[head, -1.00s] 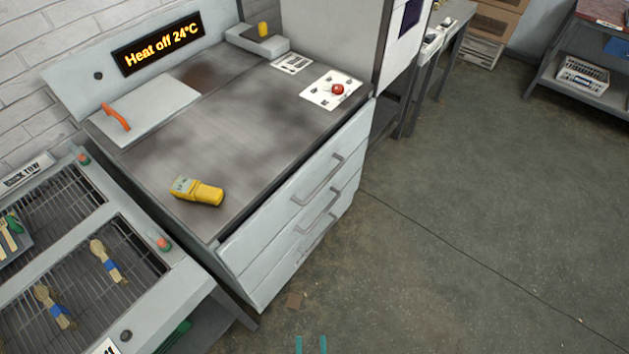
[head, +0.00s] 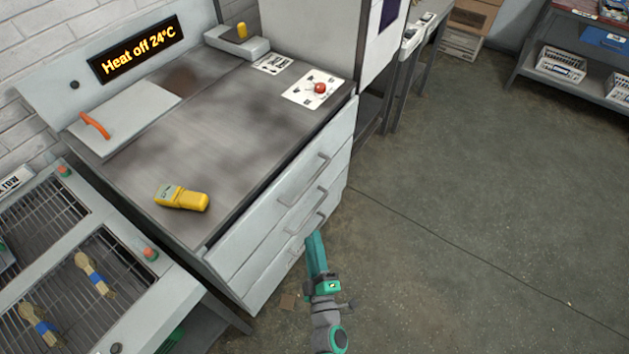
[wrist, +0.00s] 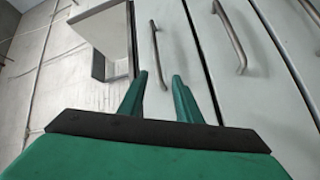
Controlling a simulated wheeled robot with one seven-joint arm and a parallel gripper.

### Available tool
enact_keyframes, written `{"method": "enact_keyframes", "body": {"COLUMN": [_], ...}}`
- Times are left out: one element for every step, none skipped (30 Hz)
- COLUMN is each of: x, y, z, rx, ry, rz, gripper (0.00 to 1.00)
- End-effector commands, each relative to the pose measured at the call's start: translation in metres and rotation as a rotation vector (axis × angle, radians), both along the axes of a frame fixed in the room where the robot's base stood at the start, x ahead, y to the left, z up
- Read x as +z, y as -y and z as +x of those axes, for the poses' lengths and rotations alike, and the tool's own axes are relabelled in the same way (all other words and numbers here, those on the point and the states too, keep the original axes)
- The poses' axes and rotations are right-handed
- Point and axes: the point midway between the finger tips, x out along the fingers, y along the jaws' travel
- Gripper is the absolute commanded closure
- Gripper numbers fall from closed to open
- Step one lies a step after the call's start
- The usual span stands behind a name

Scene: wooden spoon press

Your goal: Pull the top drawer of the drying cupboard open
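The drying cupboard (head: 186,140) has a grey top and pale drawer fronts stacked one above another. The top drawer (head: 248,236) looks shut, with a grey bar handle (head: 306,184) on its front. A second bar handle (head: 309,224) sits below it. My gripper (head: 315,240) is in front of the drawers, low in the head view, overlapping the lower fronts. In the wrist view my gripper (wrist: 160,80) has its teal fingers apart and empty. One bar handle (wrist: 157,52) lies beyond the gap between them, another (wrist: 231,38) to the right. Contact is not visible.
A yellow handheld device (head: 182,197) lies on the cupboard top, with a card and red knob (head: 320,88) at the back right. A rack with brushes (head: 95,275) stands at the left. The floor (head: 470,200) at the right is clear.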

Motion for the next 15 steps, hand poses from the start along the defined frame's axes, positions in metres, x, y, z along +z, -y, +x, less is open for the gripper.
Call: {"method": "enact_keyframes", "body": {"x": [0.003, 0.003, 0.004, 0.004, 0.005, 0.006, 0.007, 0.008, 0.009, 0.009, 0.009, 0.01, 0.01, 0.01, 0.01], "y": [0.001, 0.002, 0.003, 0.003, 0.003, 0.004, 0.004, 0.005, 0.005, 0.006, 0.006, 0.006, 0.006, 0.006, 0.006], "z": [0.021, 0.031, 0.044, 0.053, 0.062, 0.071, 0.077, 0.083, 0.088, 0.092, 0.094, 0.097, 0.099, 0.101, 0.104], "rx": [0.001, 0.002, 0.003, 0.004, 0.004, 0.005, 0.004, 0.004, 0.004, 0.004, 0.004, 0.003, 0.004, 0.004, 0.004], "ry": [0.022, 0.03, 0.042, 0.05, 0.057, 0.065, 0.072, 0.075, 0.08, 0.083, 0.085, 0.086, 0.087, 0.087, 0.089], "rz": [-0.051, -0.084, -0.122, -0.149, -0.174, -0.203, -0.222, -0.239, -0.257, -0.268, -0.277, -0.284, -0.288, -0.29, -0.292], "gripper": [0.69, 0.69, 0.69, 0.69, 0.69, 0.69, 0.69, 0.69, 0.69, 0.69, 0.69, 0.69, 0.69, 0.69, 0.69]}}
